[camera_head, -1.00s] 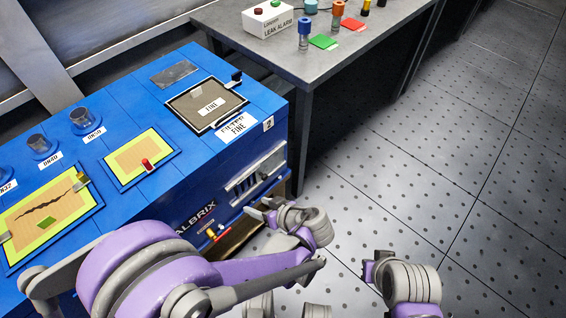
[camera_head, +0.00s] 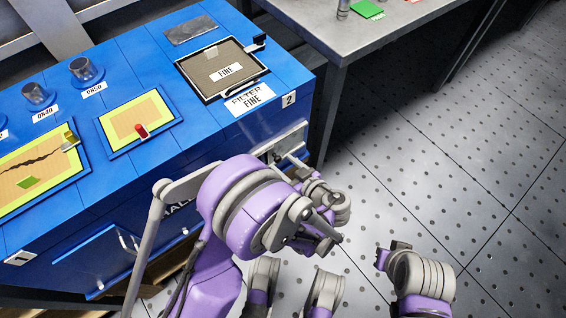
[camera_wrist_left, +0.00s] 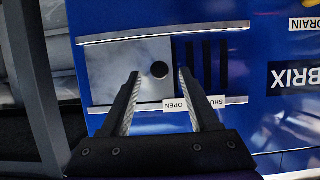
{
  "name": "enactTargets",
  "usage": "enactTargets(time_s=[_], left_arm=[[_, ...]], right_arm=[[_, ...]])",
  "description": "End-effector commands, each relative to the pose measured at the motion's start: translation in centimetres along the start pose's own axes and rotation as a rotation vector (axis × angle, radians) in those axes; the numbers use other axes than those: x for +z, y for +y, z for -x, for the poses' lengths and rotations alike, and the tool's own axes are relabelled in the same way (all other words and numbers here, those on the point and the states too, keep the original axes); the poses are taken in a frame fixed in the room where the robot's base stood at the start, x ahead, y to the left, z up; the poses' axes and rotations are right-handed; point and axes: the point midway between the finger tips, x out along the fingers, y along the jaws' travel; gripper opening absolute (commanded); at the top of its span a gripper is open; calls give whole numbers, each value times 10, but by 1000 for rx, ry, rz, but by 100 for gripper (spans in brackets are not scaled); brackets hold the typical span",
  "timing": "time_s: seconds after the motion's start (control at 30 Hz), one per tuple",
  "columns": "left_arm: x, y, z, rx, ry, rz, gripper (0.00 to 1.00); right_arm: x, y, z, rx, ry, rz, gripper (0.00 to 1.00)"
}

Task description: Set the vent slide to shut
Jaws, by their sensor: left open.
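The vent slide (camera_wrist_left: 112,68) is a bright metal plate with a dark round knob (camera_wrist_left: 159,69), set between two metal rails on the blue cabinet front. In the left wrist view the plate is left of the dark vent slots (camera_wrist_left: 207,65), which are uncovered. The upside-down OPEN label (camera_wrist_left: 174,104) is below the plate's right edge, and the SHUT label is partly hidden by a finger. My left gripper (camera_wrist_left: 159,73) is open, its fingertips either side of the knob in the picture; contact cannot be told. In the head view my left gripper (camera_head: 282,160) is at the cabinet front. My right gripper (camera_head: 383,258) is away over the floor.
The blue cabinet (camera_head: 118,60) carries a FINE filter tray (camera_head: 205,79), a yellow panel with a red knob (camera_head: 141,130) and several round fittings. A grey table (camera_head: 365,42) stands behind at right. The floor (camera_head: 430,150) at right is clear.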

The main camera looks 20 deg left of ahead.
Motion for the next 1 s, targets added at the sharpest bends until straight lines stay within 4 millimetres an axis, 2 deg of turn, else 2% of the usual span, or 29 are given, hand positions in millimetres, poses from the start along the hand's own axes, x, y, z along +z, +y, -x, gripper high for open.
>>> enactTargets(time_s=[0.13, 0.47, 0.8, 1.0], left_arm=[[0, 0, -12, -1, 0, 0, 61], [0, 0, -15, 1, 0, 0, 60], [0, 0, -14, 1, 0, 0, 0], [0, 0, -14, 1, -1, 0, 0]], right_arm=[[1, 0, -3, 0, -1, 0, 0], [1, 0, -3, 0, -1, 0, 0], [1, 0, -3, 0, -1, 0, 0], [1, 0, -3, 0, -1, 0, 0]])
